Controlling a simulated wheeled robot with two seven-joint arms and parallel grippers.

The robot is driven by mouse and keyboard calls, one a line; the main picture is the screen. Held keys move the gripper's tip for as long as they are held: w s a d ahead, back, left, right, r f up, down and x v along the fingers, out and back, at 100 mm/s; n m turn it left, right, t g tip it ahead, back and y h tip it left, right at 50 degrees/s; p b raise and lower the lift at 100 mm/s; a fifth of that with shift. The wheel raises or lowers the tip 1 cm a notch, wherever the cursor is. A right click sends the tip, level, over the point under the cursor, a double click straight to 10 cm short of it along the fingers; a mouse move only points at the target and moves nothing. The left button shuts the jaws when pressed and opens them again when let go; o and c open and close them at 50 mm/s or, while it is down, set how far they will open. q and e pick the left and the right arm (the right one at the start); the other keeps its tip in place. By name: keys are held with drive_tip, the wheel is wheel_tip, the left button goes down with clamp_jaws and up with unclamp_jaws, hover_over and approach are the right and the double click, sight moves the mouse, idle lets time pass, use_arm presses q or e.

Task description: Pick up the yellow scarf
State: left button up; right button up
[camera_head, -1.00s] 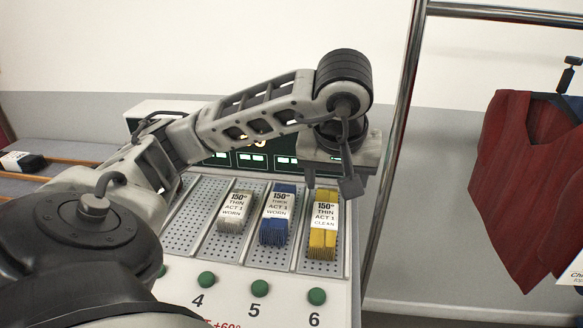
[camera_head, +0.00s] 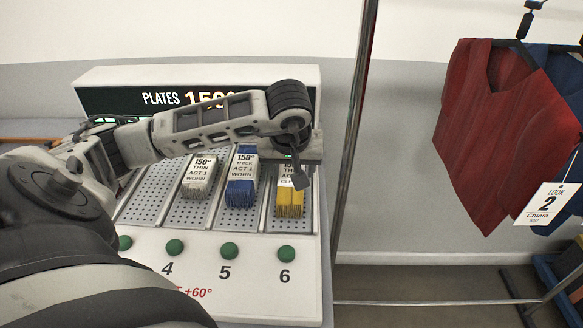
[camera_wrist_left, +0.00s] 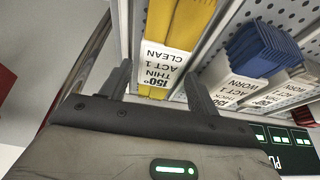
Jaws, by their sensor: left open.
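The yellow scarf (camera_head: 289,205) lies folded in a slot of the perforated rack above the number 6, with a white label reading "150° THIN ACT 1 CLEAN". My left gripper (camera_head: 298,180) is over its upper end, and a finger covers part of the label. In the left wrist view my left gripper (camera_wrist_left: 157,82) is open, its two fingers apart on either side of the label of the yellow scarf (camera_wrist_left: 188,20). Whether the fingers touch the scarf, I cannot tell. My right gripper is not in view.
A blue bundle (camera_head: 240,192) labelled "WORN" lies one slot to the left, with a grey bundle (camera_head: 195,188) beyond it. Green buttons (camera_head: 285,253) line the rack's front. A metal rail post (camera_head: 352,130) stands close on the right, beside a hanging red garment (camera_head: 500,140).

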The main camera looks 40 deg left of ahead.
use_arm(q)
drive_tip(key=shift+x, duration=1.3)
drive_tip(key=c, duration=0.8)
drive_tip(key=shift+o, duration=0.2)
drive_tip(key=shift+r, duration=0.1)
